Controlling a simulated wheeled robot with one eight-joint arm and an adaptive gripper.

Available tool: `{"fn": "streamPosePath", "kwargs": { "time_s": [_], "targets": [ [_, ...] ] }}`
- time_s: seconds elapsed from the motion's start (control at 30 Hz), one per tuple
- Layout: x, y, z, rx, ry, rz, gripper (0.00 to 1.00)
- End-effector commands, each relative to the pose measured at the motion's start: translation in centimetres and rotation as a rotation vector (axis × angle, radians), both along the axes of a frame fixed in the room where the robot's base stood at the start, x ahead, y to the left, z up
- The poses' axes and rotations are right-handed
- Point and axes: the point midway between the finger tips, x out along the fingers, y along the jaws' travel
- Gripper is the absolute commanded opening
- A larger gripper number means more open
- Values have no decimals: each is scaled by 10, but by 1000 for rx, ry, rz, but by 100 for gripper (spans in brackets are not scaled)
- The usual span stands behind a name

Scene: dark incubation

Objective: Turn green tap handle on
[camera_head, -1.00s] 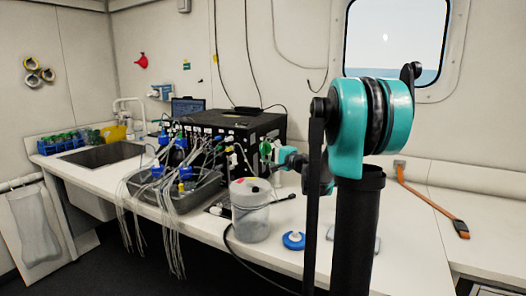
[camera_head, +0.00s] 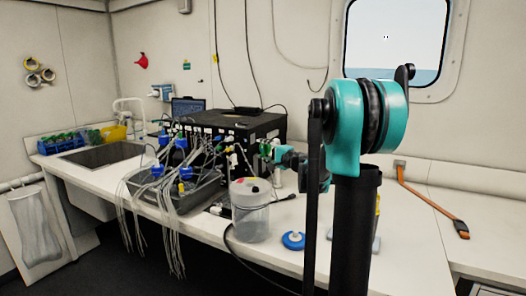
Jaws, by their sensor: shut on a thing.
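The green tap handle (camera_head: 265,149) is a small green piece at the front right of the black box unit (camera_head: 228,125), in the middle of the head view. My gripper (camera_head: 273,154) reaches it from the right and is shut on it. The fingers are small and dark in this view, so the exact grip and the handle's angle are hard to make out. The teal wrist behind the fingers hides part of the bench there.
A grey tray (camera_head: 180,194) with blue-capped bottles and many trailing tubes stands left of the handle. A clear lidded container (camera_head: 250,212) and a blue-and-white disc (camera_head: 293,240) are in front. A sink (camera_head: 104,154) is at the far left. The right-hand bench is mostly clear.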

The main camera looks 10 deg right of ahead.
Motion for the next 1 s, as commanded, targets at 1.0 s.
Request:
{"fn": "streamPosePath", "kwargs": {
  "time_s": [1.0],
  "targets": [
    [0, 1, 1, -565, 409, 1, 18]
  ]
}}
